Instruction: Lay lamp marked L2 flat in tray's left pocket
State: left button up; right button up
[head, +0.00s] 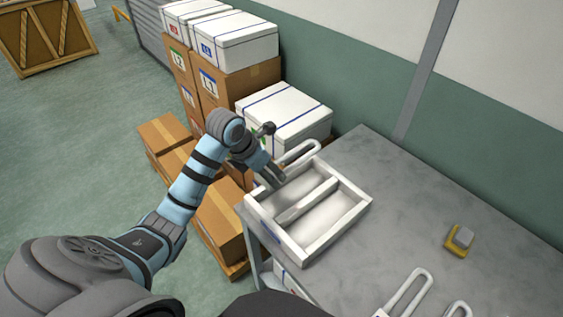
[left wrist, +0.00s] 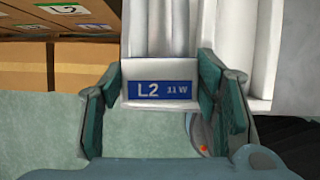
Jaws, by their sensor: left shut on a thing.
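My left gripper (head: 272,178) is shut on the base of the lamp marked L2 (head: 302,151); the blue label with L2 and 11 W faces the left wrist view (left wrist: 160,91). The lamp's white looped tube points away from the gripper, toward the back right. The white tray (head: 335,228) stands at the table's left edge, with a divider between two long pockets. The gripper and lamp are over the tray's far left side, by the left pocket. I cannot tell whether the lamp touches the tray. Both visible pockets look empty. My right gripper is not in view.
More white looped lamps (head: 407,290) are at the table's front. A yellow block with a grey top (head: 459,240) sits on the grey table (head: 400,195) to the right. Stacked cartons (head: 218,215) and white boxes (head: 285,112) stand left of and behind the tray.

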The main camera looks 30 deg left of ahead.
pick_arm(q)
jog(key=shift+s+d+f+m, duration=0.2)
jog(key=shift+s+d+m, duration=0.1)
jog(key=shift+s+d, duration=0.3)
jog(key=shift+s+d+f+b, duration=0.1)
jog(key=shift+f+b, duration=0.2)
jog(key=b, duration=0.8)
send_over(272, 210)
notch_tip(272, 210, down, 10)
jog(key=shift+r, duration=0.1)
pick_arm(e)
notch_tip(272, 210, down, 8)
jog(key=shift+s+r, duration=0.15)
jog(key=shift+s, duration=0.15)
pick_arm(q)
jog(key=o, duration=1.3)
jog(key=shift+o, duration=0.2)
jog(key=c, duration=0.3)
